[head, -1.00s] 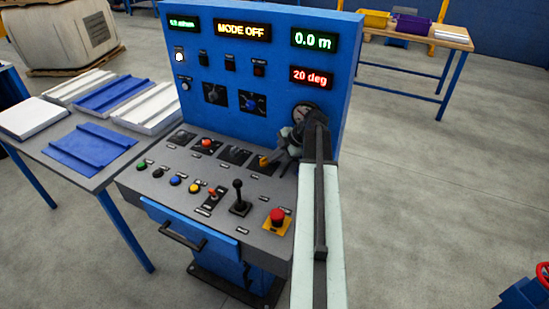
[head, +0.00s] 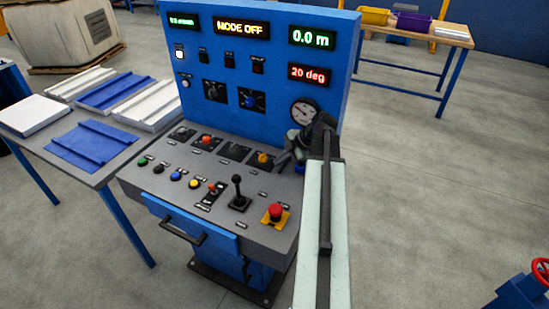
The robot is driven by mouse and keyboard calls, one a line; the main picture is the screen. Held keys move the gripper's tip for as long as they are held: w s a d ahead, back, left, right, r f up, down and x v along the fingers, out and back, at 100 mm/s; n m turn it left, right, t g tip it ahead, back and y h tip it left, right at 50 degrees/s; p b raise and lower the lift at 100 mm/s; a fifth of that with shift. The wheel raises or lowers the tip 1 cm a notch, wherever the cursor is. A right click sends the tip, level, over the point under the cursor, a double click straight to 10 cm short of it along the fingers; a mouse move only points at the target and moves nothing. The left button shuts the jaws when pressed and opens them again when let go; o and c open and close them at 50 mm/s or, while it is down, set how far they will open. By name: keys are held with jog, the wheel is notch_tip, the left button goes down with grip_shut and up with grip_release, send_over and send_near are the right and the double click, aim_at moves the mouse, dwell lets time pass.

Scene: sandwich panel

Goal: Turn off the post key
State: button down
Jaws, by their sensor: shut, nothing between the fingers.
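The blue control panel (head: 275,60) stands behind a grey sloped console (head: 150,185). My gripper (head: 283,161) is shut and empty at the console's right rear. It is just right of a yellow knob (head: 264,158) on a dark plate, with a small gap that is hard to judge. An orange-red knob (head: 205,139) sits further left in the same row. A black rotary switch (head: 214,91) and a blue one (head: 249,99) are on the upright panel. The labels are too small to read, so I cannot tell which control is the post key.
A black lever (head: 238,190) and a red emergency button (head: 275,212) stand in front of my gripper. The display (head: 242,29) reads MODE OFF. A round gauge (head: 304,112) is just above my wrist. A table (head: 110,172) with panels stands at left.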

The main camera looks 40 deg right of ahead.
jog(key=p+v, duration=0.5)
jog(key=v, duration=0.3)
jog(key=shift+w+d+r, duration=0.2)
jog(key=shift+d+r, duration=0.15)
jog(key=shift+d, duration=0.1)
